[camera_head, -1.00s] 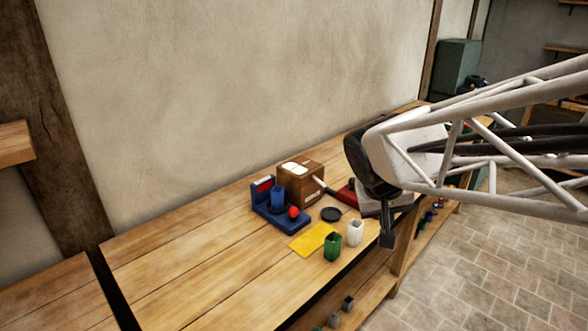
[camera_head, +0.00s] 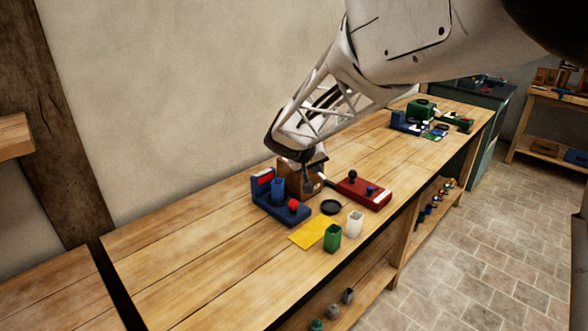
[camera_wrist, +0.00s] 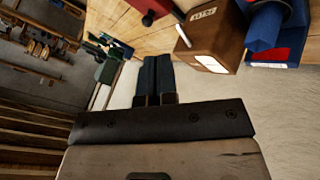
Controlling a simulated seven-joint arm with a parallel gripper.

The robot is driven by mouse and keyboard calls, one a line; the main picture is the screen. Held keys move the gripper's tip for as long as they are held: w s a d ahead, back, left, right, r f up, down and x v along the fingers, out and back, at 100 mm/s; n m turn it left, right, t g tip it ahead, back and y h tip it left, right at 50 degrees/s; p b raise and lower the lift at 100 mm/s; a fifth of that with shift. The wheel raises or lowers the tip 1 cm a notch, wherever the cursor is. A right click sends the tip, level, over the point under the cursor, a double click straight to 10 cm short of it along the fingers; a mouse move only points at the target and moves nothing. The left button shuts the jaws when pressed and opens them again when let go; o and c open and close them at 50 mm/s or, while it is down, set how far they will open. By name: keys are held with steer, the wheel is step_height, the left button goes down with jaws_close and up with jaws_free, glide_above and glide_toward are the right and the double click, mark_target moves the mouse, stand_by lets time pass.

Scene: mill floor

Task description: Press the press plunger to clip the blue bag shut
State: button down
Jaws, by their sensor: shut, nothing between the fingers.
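A blue bag (camera_head: 278,189) stands upright on a blue press (camera_head: 272,214) with a red panel on its upright back. A red ball knob (camera_head: 293,204) sits at the press's front right; I take it for the plunger. In the wrist view the blue bag (camera_wrist: 264,29) is at the upper right and the plunger is not clearly seen. My gripper (camera_wrist: 156,58) is shut and empty, its fingers apart from the press. In the head view my arm's end hangs over the brown box beside the press, with the fingertips hard to make out.
A brown box (camera_wrist: 212,42) stands close to the press. A red device with a black knob (camera_head: 364,192), a black disc (camera_head: 331,207), a yellow sheet (camera_head: 312,232), a green bag (camera_head: 332,238) and a white bag (camera_head: 354,224) are nearby. The bench's left part is clear.

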steer(key=n+t, duration=0.1)
steer(key=t, duration=0.1)
glide_above(292, 200)
step_height(292, 200, down, 4)
steer(key=f, duration=0.1)
steer(key=shift+r, duration=0.25)
steer(key=shift+f, duration=0.1)
steer(key=shift+f, duration=4.3)
